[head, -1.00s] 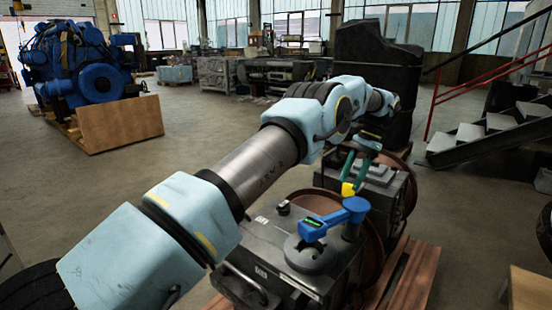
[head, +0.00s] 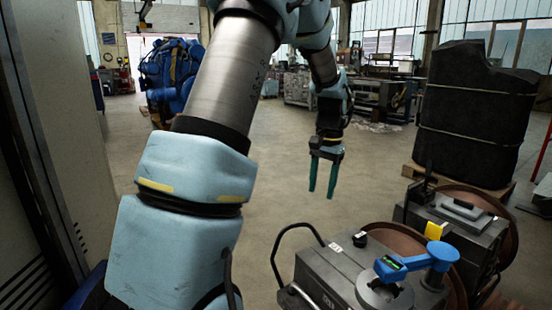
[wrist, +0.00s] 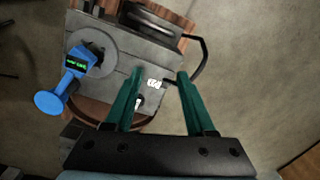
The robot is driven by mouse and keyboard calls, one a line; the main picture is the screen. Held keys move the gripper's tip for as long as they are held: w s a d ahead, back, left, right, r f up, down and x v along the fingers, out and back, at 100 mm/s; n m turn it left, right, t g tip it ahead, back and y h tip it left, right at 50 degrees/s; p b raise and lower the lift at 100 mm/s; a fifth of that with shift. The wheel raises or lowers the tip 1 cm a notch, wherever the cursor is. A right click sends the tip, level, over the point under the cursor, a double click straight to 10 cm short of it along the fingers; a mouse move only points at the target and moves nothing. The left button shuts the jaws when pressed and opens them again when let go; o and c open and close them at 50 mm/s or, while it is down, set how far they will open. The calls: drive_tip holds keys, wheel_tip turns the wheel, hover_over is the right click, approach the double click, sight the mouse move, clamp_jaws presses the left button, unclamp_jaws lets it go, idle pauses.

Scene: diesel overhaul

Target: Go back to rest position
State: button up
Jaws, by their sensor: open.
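My gripper (head: 325,178) hangs with its two green fingers pointing down, in the middle of the head view. The fingers are apart and nothing is between them.
A blue tool with a green display (head: 415,262) is on the grey box; it also shows in the wrist view (wrist: 72,80). A second grey unit (head: 465,225) and a black wrapped bulk (head: 475,115) stand at right. A tall cabinet (head: 45,150) is close at left. Mid floor is clear.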

drive_tip(key=s+a+n+t+h+p, duration=0.1)
drive_tip(key=s+a+n, duration=0.5)
drive_tip(key=s+a, duration=0.9)
drive_tip(key=a, duration=0.4)
drive_tip(key=shift+s+n+t+p, duration=0.3)
drive_tip(key=shift+s+t+p, duration=0.05)
drive_tip(key=shift+s+t, duration=0.05)
